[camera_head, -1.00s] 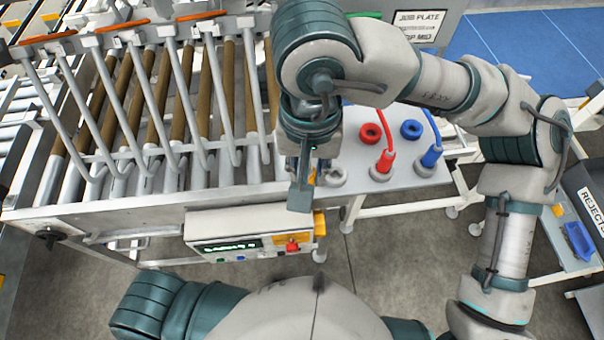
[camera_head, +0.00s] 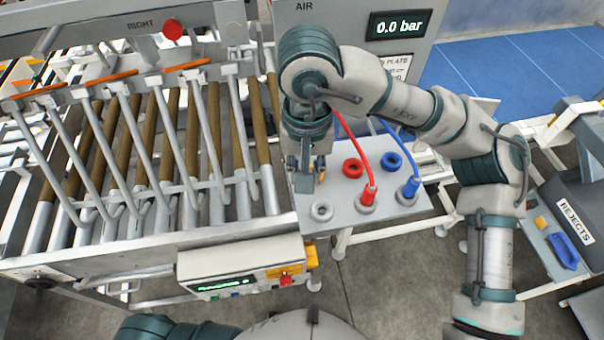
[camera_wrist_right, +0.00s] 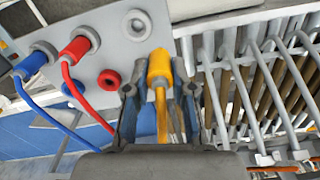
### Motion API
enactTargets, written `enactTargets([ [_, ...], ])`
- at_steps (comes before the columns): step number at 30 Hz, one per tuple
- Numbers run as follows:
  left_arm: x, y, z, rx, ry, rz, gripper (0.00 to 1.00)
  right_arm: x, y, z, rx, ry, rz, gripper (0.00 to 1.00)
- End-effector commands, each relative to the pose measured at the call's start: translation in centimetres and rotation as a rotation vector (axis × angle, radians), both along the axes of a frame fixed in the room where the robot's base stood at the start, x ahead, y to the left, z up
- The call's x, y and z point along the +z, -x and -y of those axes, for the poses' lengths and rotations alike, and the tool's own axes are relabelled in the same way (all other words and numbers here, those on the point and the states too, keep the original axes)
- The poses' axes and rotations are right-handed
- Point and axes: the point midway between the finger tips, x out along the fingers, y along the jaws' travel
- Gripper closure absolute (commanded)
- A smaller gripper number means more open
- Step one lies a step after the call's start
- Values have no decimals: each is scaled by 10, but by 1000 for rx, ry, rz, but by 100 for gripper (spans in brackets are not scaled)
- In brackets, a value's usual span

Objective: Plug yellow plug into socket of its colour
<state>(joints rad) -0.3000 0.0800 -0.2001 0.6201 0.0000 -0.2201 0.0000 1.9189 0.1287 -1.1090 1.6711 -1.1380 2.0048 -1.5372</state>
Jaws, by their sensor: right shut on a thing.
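My right gripper (camera_head: 306,176) is over the left part of a grey plug panel (camera_head: 338,225). In the right wrist view, its fingers (camera_wrist_right: 160,95) are shut on the yellow plug (camera_wrist_right: 159,67), whose yellow cable runs back between them. In the head view the gripper hides most of the plug, leaving only a bit of yellow. An empty grey ring holder (camera_head: 322,211) is nearer the front and apart from the plug; it also shows in the wrist view (camera_wrist_right: 137,25). No yellow socket can be made out. My left gripper is out of view.
A red ring socket (camera_head: 353,168) and a blue ring socket (camera_head: 392,160) are empty. The red plug (camera_head: 368,194) and blue plug (camera_head: 410,187) stand in front holders, with cables rising behind. A roller conveyor (camera_head: 150,160) borders the panel's left; a control box (camera_head: 240,268) is in front.

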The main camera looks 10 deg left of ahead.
Motion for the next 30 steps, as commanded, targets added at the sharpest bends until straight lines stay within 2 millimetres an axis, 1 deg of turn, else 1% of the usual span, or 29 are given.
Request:
enactTargets([
  [1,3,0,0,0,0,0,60,1,-4,1,-1,0,-2,100],
  [24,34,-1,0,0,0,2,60,1,-62,8,-1,0,-2,100],
  [30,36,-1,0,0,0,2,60,0,-69,9,1,1,0,100],
])
